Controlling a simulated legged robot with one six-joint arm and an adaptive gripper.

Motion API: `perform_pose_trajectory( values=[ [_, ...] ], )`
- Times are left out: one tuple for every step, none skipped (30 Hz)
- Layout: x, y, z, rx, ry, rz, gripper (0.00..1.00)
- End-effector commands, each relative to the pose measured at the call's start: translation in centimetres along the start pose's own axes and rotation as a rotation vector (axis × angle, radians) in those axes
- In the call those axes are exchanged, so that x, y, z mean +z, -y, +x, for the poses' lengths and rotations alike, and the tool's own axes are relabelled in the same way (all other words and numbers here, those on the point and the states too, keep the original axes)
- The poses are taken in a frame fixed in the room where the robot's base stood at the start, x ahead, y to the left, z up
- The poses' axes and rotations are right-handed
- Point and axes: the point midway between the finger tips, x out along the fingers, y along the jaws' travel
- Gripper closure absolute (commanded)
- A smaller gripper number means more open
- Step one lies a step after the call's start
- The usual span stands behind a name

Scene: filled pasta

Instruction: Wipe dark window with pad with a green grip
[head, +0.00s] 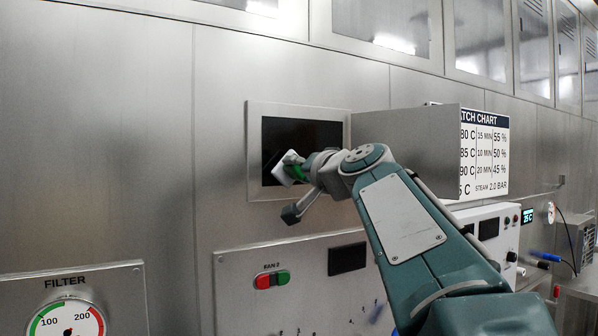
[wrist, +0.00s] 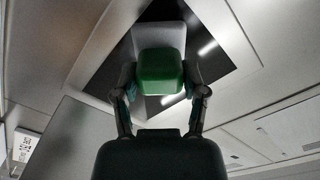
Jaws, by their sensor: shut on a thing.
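The dark window (head: 312,134) is a black rectangle in a pale metal frame on the steel wall. It also shows in the wrist view, tilted, as a black pane (wrist: 215,50). The pad (head: 287,168) is white with a green grip (head: 297,173). In the wrist view the green grip (wrist: 160,72) is between my gripper's two fingers (wrist: 160,92), with the pad's pale body beyond it. My gripper (head: 302,172) is shut on the green grip. The pad is in front of the window's lower left part; I cannot tell whether it touches the glass.
A grey metal flap (head: 425,140) stands out at the window's right side, close to my arm. Behind it is a batch chart (head: 490,150). Below are a panel with red and green buttons (head: 272,279) and a filter gauge (head: 68,318). The wall left of the window is bare.

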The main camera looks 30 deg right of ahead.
Motion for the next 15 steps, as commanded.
perform_pose_trajectory(
  values=[
    [0.0, 0.02, 0.1, 0.0, 0.0, 0.0, 0.82],
    [-0.01, 0.02, 0.15, 0.0, 0.0, 0.0, 0.82],
    [-0.01, 0.03, 0.22, -0.001, 0.0, 0.0, 0.82],
    [-0.01, 0.03, 0.27, -0.001, 0.0, 0.0, 0.82],
    [0.0, 0.03, 0.32, -0.001, 0.0, 0.0, 0.82],
    [0.0, 0.03, 0.39, -0.001, 0.0, 0.0, 0.82],
    [0.0, 0.03, 0.45, -0.001, 0.0, 0.0, 0.82],
    [0.01, 0.02, 0.5, 0.0, 0.0, 0.001, 0.82],
    [0.01, 0.01, 0.58, 0.0, 0.0, 0.001, 0.82],
    [0.02, 0.01, 0.63, 0.0, 0.001, 0.001, 0.82],
    [0.02, 0.0, 0.69, 0.0, 0.001, 0.001, 0.82],
    [0.02, 0.0, 0.76, 0.0, 0.001, 0.001, 0.82],
    [0.02, -0.01, 0.82, 0.0, 0.001, 0.001, 0.82],
    [0.02, -0.01, 0.87, 0.0, 0.001, 0.001, 0.82],
    [0.02, -0.01, 0.94, 0.0, 0.001, 0.001, 0.82]
  ],
)
